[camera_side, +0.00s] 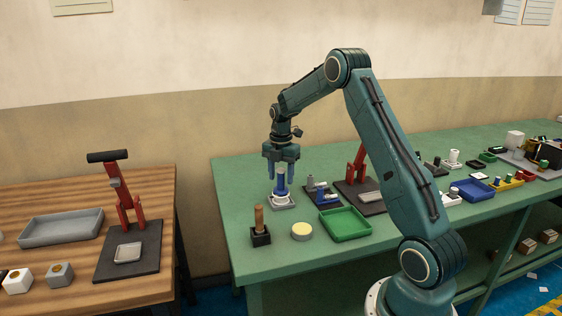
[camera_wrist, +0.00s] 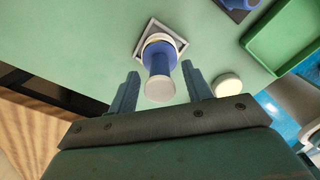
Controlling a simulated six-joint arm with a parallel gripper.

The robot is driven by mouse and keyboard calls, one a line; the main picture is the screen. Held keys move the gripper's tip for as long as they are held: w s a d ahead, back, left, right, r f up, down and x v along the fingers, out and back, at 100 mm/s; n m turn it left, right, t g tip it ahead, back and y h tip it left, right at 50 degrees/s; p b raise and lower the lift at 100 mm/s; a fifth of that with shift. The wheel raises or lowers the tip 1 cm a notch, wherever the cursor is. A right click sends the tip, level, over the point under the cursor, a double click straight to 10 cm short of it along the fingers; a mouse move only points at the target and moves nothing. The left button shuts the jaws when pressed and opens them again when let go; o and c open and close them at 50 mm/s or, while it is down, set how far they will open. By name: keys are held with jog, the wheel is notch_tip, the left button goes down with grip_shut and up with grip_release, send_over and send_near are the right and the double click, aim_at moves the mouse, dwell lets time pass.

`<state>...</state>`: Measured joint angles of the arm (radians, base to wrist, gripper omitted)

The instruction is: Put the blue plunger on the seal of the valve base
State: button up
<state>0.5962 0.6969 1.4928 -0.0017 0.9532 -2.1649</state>
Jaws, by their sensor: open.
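The blue plunger (camera_side: 281,183) stands upright on the white valve base (camera_side: 282,198), which sits on a grey square plate on the green table. In the wrist view the plunger (camera_wrist: 159,72) shows its pale round top, with the white ring of the valve base (camera_wrist: 163,40) around its lower end. My gripper (camera_side: 282,174) is above and around the plunger's upper part in the side view. In the wrist view the two fingers of my gripper (camera_wrist: 159,78) are apart, one on each side of the plunger, with gaps visible. The seal itself is hidden under the plunger.
A green tray (camera_side: 345,222), a round cream-topped tin (camera_side: 302,231) and a wooden-handled tool in a black block (camera_side: 260,230) are in front. A dark board with blue parts (camera_side: 322,195) and a red press (camera_side: 357,165) stand to the right.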

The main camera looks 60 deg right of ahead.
notch_tip(320, 180, up, 12)
dwell(0.6)
jog(key=shift+r, duration=0.1)
dwell(0.4)
jog(key=s+a+r+m+t, duration=0.1)
jog(key=s+a+r+m, duration=0.35)
jog(key=a, duration=0.45)
jog(key=s+a+r+m+t, duration=0.2)
jog(key=s+a+r+m, duration=0.3)
jog(key=a, duration=0.5)
jog(key=s+a+f+m+t, duration=0.1)
jog(key=s+a+m, duration=0.3)
jog(key=s, duration=0.4)
jog(key=s+a+f+m+t, duration=0.1)
jog(key=s+a+f+m, duration=0.1)
jog(key=s+a+m, duration=0.2)
jog(key=shift+s+a+f+t, duration=0.35)
jog(key=shift+s+a, duration=1)
jog(key=shift+s, duration=0.9)
